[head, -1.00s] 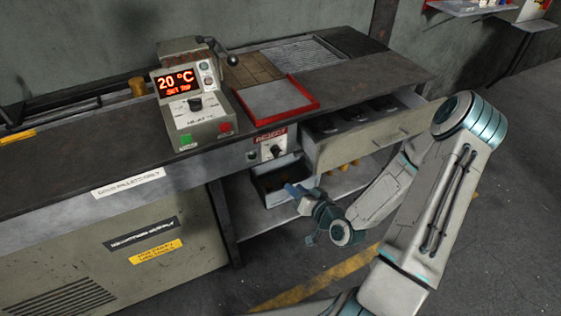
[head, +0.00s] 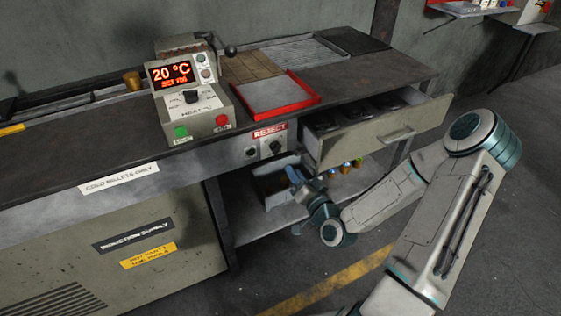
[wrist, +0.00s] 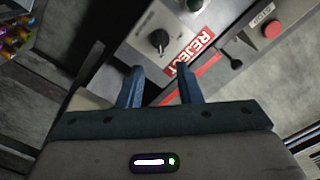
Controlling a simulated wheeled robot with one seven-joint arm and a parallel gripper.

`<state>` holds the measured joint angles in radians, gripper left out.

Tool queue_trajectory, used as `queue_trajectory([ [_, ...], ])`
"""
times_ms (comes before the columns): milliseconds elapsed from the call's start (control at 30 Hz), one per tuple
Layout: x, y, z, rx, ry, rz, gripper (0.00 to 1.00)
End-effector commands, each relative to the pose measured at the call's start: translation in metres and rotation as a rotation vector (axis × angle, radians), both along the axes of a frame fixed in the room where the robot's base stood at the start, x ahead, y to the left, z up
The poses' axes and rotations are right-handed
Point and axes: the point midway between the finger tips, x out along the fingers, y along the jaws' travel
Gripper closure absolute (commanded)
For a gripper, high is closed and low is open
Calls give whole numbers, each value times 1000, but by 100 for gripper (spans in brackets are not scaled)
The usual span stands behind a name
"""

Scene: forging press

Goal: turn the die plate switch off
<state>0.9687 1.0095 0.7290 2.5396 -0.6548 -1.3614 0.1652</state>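A black rotary knob (head: 275,148) sits on a light plate on the bench front, below the red REJECT label (head: 269,133). It also shows in the wrist view (wrist: 159,38), ahead of my fingers. I cannot read a die plate label, so I cannot tell whether this knob is that switch. Another dark knob (head: 191,96) is on the control box (head: 187,125), whose display reads 20 °C. My gripper (head: 292,177) is below and slightly right of the front knob. In the wrist view its blue fingers (wrist: 157,75) are apart and empty, not touching the knob.
An open drawer (head: 385,135) juts out right of the front knob, above my forearm. A dark bin (head: 268,183) is on the shelf below. A red-rimmed tray (head: 276,97) lies on the bench top. Open floor (head: 500,250) is at the right.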

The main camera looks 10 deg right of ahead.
Motion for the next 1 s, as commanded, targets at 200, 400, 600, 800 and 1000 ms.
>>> queue_trajectory([
  [200, 32, 10, 1, 2, -2, 1, 68],
  [400, 69, 21, 1, 2, 0, 1, 68],
  [600, 90, 26, 1, 1, 0, 0, 68],
  [800, 95, 28, 0, 2, 1, -1, 68],
  [1000, 95, 28, 0, 1, 1, -1, 74],
])
